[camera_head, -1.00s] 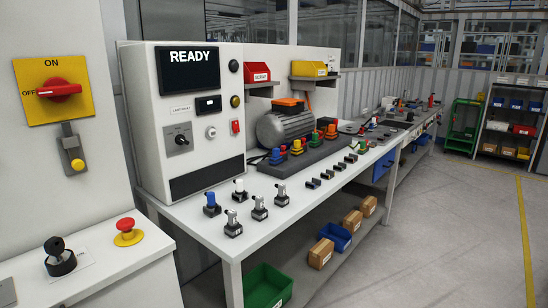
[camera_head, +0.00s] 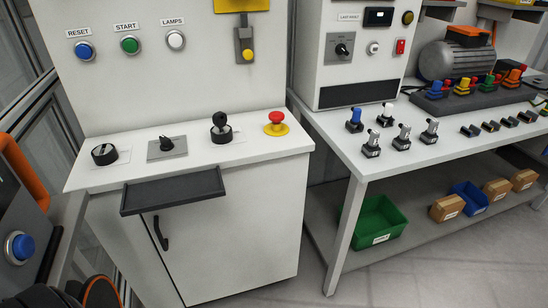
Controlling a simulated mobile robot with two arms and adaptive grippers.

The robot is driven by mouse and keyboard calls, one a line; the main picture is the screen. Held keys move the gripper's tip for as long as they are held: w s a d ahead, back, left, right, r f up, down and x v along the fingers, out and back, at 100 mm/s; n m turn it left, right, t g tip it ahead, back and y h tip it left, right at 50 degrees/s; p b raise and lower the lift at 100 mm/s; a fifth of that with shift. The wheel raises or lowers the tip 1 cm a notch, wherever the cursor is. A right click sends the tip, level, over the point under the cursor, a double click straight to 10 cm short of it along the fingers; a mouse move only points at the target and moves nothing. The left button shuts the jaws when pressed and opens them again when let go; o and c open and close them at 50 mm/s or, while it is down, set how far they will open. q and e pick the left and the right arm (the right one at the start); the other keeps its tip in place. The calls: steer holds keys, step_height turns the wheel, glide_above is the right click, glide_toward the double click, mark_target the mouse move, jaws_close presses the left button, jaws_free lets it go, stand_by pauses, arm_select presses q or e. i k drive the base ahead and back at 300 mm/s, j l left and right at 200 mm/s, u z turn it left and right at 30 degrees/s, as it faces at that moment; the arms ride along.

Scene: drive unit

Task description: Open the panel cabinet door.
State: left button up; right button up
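The white panel cabinet (camera_head: 255,225) stands in the left middle of the head view. Its front carries a black vertical handle (camera_head: 161,233) beside a thin dark seam, and the door (camera_head: 225,245) looks shut. A dark grey ledge (camera_head: 175,190) juts out above the handle and hides the top of the seam. The cabinet's lower edge is partly out of frame. Neither of my grippers shows. A dark rounded part with an orange ring is at the bottom left edge; I cannot tell exactly what it is.
The cabinet top holds knobs and a red emergency button (camera_head: 275,123). Reset, start and lamps buttons are on the wall panel above. A white workbench (camera_head: 345,150) stands to the right, with a green bin (camera_head: 375,222) on its lower shelf. Grey floor (camera_head: 430,275) is clear at lower right.

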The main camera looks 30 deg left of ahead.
mark_target(248, 237)
steer(key=k+l+u, duration=0.1)
steer(key=u, duration=0.4)
steer(key=i+j+u, duration=0.1)
steer(key=u, duration=0.6)
steer(key=i, duration=0.05)
